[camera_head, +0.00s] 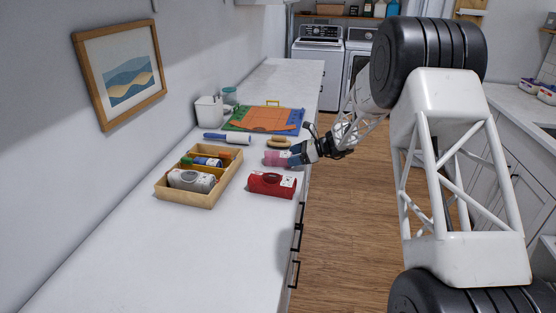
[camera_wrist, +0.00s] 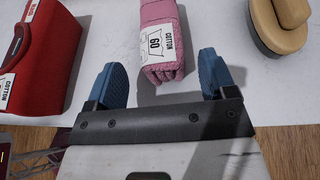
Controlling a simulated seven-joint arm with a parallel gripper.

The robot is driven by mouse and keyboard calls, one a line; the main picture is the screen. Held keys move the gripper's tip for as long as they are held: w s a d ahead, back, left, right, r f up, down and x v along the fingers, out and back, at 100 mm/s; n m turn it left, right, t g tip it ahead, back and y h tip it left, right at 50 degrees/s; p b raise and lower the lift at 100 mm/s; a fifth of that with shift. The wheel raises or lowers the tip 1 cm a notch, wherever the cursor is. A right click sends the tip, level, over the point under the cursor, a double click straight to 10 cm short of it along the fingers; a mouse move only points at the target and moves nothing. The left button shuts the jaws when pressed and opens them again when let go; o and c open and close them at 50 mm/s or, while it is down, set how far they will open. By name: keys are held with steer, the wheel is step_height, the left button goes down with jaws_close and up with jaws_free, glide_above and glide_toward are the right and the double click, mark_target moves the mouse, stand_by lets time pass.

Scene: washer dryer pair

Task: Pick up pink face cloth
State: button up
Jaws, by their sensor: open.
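In the head view the pink cloth (camera_head: 274,158) is partly covered by my gripper at the counter's right edge. My gripper (camera_wrist: 165,82) is open, with its blue fingertips apart. The near end of the cloth is between and just beyond the fingertips in the wrist view. In the head view my gripper (camera_head: 297,155) reaches in from the right. Whether a finger touches the cloth I cannot tell.
A red labelled bundle (camera_head: 271,184) lies near the cloth. A brush (camera_head: 279,142) lies just behind it. A wooden tray (camera_head: 181,201) with several items and a blue-handled lint roller (camera_head: 232,139) are to the left. The near counter (camera_head: 215,260) is clear.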

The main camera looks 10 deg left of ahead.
mark_target(284, 157)
steer(key=shift+x, duration=2.15)
steer(key=shift+w, duration=0.15)
steer(key=c, duration=1)
steer(key=shift+r, duration=0.1)
steer(key=shift+r, duration=4.9)
